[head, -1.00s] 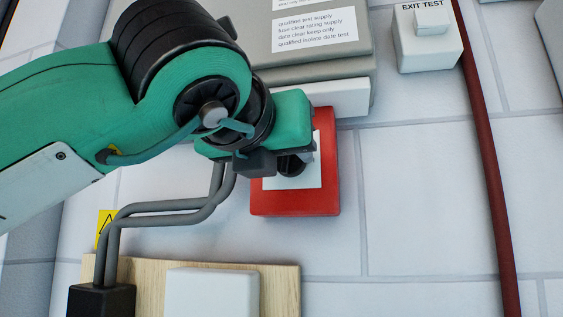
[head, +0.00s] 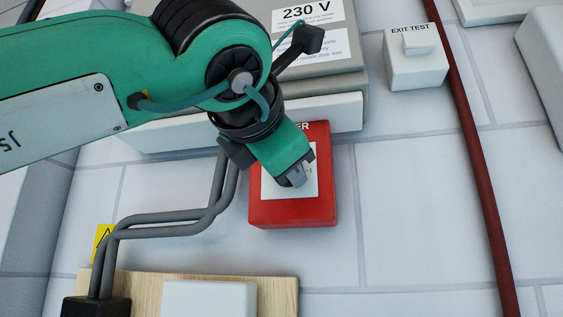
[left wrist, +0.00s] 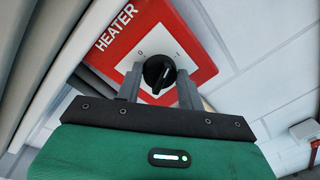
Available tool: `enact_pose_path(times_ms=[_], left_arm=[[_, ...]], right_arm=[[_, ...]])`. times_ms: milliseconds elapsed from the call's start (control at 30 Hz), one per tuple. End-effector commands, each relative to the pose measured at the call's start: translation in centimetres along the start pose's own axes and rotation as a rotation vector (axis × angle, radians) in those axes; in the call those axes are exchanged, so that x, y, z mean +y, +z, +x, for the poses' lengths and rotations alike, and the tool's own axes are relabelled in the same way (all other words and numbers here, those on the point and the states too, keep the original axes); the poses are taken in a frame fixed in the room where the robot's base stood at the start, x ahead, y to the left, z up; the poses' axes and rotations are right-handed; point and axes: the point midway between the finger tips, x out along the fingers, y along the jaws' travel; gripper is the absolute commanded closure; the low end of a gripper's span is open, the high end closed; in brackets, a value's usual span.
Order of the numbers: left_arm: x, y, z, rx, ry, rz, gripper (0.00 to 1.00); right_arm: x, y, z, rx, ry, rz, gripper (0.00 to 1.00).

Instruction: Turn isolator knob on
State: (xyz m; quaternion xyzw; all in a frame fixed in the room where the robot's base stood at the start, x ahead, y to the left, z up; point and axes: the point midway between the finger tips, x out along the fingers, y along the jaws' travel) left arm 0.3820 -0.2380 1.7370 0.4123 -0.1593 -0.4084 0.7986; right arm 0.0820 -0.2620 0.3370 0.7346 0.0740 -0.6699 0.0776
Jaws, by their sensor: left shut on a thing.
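The red isolator box (head: 326,200) is on the wall, with a white face plate. In the left wrist view its red front (left wrist: 196,30) reads HEATER, with 0 and I marks on the plate. The black round knob (left wrist: 156,78) has a white pointer line that slants up and right, toward the I side. My left gripper (left wrist: 159,80) has one finger on each side of the knob and is shut on it. In the head view the gripper (head: 297,177) covers the knob. My right gripper is not in view.
A grey 230 V box (head: 352,72) is above the isolator. An EXIT TEST unit (head: 416,66) and a dark red pipe (head: 480,150) are to the right. Grey conduits (head: 165,227) run at lower left, above a wooden board (head: 280,290). The wall right of the isolator is clear.

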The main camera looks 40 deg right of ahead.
Motion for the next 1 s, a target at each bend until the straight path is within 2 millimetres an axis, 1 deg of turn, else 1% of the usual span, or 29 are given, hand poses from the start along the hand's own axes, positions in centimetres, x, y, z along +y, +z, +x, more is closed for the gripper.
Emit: enact_pose_path(times_ms=[200,500,700,1000], left_arm=[[0.06,0.19,-0.09,0.015,0.006,0.187,0.84],[-0.03,0.18,-0.07,0.032,0.009,0.373,0.84],[-0.09,0.18,-0.05,0.038,0.01,0.439,0.84],[-0.14,0.16,-0.03,0.04,0.01,0.467,0.84]], right_arm=[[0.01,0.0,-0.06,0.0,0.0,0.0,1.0],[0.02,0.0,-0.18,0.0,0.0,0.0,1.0],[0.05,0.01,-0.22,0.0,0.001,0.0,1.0],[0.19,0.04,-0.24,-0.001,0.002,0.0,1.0]])
